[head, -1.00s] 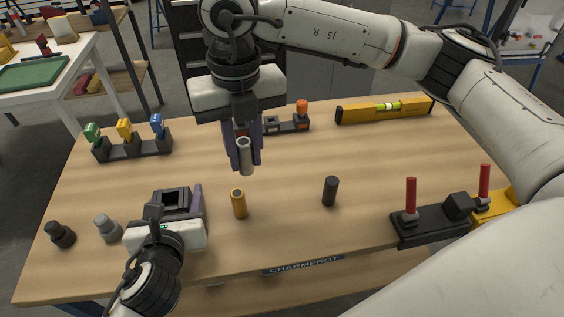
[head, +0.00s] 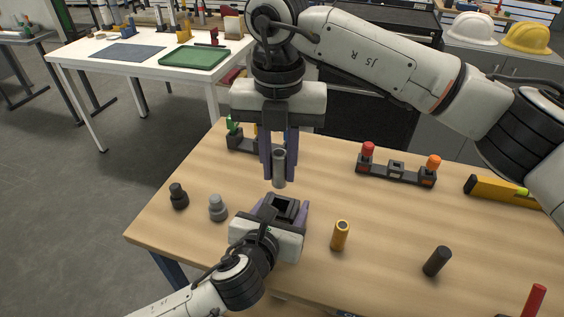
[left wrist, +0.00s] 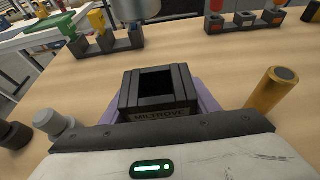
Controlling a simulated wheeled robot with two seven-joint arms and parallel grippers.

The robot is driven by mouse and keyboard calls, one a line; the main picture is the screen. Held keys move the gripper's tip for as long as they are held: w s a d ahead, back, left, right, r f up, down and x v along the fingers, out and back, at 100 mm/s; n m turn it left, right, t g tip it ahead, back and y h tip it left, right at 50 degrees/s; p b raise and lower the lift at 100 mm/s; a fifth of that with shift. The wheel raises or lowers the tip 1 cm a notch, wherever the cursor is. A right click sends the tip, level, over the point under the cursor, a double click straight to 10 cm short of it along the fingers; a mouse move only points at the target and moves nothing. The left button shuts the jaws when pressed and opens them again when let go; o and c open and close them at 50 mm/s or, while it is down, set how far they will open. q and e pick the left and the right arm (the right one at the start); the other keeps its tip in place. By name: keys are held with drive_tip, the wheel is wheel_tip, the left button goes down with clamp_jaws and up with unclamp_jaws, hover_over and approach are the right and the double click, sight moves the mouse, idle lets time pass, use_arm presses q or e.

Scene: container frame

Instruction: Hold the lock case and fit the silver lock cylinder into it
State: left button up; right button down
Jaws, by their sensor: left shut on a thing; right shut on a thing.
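The silver lock cylinder (head: 279,169) is upright between the fingers of my right gripper (head: 280,165), which is shut on it. It hangs above and slightly behind the lock case in the head view. Its lower end also shows at the top of the left wrist view (left wrist: 136,8). The dark lock case (head: 284,207) has a square opening facing up. My left gripper (head: 282,215) is shut on it, with purple fingers at its sides. In the left wrist view the case (left wrist: 158,92) shows its empty opening. The cylinder is apart from the case.
A brass cylinder (head: 340,236) and a black cylinder (head: 437,261) stand right of the case. Grey (head: 218,208) and black (head: 179,196) stepped pieces stand left. A rack with red and orange pieces (head: 397,173) and a yellow level (head: 495,190) are farther right.

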sight(280, 184)
drive_tip(key=shift+f, duration=2.55)
drive_tip(key=shift+f, duration=1.25)
drive_tip(key=shift+r, duration=3.55)
drive_tip(key=shift+f, duration=0.1)
drive_tip(key=shift+f, duration=2.05)
drive_tip(key=shift+f, duration=0.95)
